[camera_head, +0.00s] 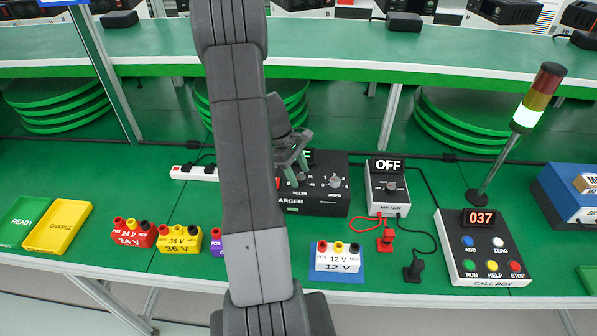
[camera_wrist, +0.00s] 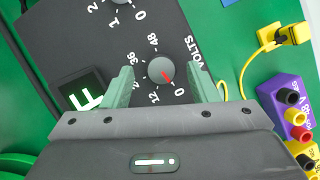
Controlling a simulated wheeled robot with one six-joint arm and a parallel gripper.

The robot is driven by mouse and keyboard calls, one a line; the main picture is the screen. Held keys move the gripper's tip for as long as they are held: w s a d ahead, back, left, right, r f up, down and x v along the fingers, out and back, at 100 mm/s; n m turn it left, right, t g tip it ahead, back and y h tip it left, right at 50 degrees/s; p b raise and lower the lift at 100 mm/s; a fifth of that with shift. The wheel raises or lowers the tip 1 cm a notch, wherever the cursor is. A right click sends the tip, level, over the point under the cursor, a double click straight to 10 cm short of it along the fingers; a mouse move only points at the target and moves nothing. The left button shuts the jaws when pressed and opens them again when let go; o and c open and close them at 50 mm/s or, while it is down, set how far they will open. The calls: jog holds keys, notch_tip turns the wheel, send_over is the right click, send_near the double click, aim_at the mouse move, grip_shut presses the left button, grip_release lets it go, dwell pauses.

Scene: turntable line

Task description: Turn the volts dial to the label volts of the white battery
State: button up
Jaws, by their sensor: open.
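The white battery (camera_head: 338,257) stands on a blue mat at the front of the bench and is labelled 12 V. The black charger (camera_head: 318,209) stands behind it, partly hidden by my arm. In the wrist view the grey volts dial (camera_wrist: 160,71) has a red pointer turned toward 0; marks 12, 36 and 48 are readable around it. My gripper (camera_wrist: 160,85) is open, its green fingers on either side of the dial, apart from it. In the head view my gripper (camera_head: 296,160) is over the charger's volts side.
The charger's other dial, AMPS (camera_head: 335,181), is beside the volts dial. A meter (camera_head: 388,190) reading OFF stands to the right, with red and black leads. Red (camera_head: 133,234) and yellow (camera_head: 180,239) batteries stand left. A call box (camera_head: 483,250) shows 037.

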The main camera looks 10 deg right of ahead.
jog(key=shift+s+d+f, duration=0.15)
jog(key=shift+s+f, duration=0.1)
jog(key=c, duration=1)
jog(key=shift+o, duration=0.2)
jog(key=shift+w, duration=0.1)
jog(key=m+g+y, duration=0.1)
jog(key=m, duration=0.3)
jog(key=shift+w+d, duration=0.1)
jog(key=m+y, duration=0.1)
jog(key=m, duration=0.1)
jog(key=m+y+b, duration=0.1)
jog(key=m, duration=0.2)
jog(key=shift+d+m+g, duration=0.1)
jog(key=shift+m+g, duration=0.2)
